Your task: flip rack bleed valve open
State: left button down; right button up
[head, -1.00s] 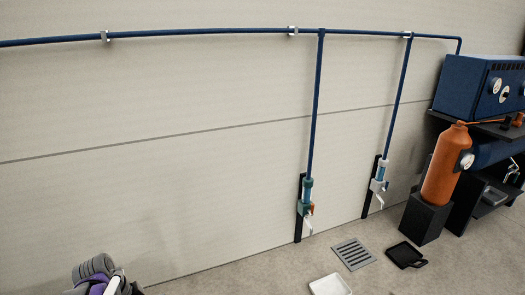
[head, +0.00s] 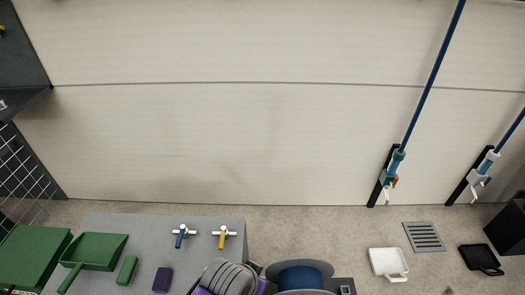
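Two valve units hang on the wall at the lower ends of blue pipes in the head view. The left one is a teal filter-like body (head: 397,158) with an orange part (head: 394,182) at its side and a small white spout below. The right one is a white and blue body (head: 486,162) with a pale lower part. Both are mounted on dark upright strips. They are too small to tell whether either is open or shut. Neither of my grippers is in view.
A white tray (head: 385,262), black tray (head: 478,257) and drain grate (head: 424,237) lie on the floor.

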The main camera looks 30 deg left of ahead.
aim_at(183, 228)
jog(key=u, duration=2.05)
jog(key=i+j+u, duration=0.15)
jog(key=u, duration=0.75)
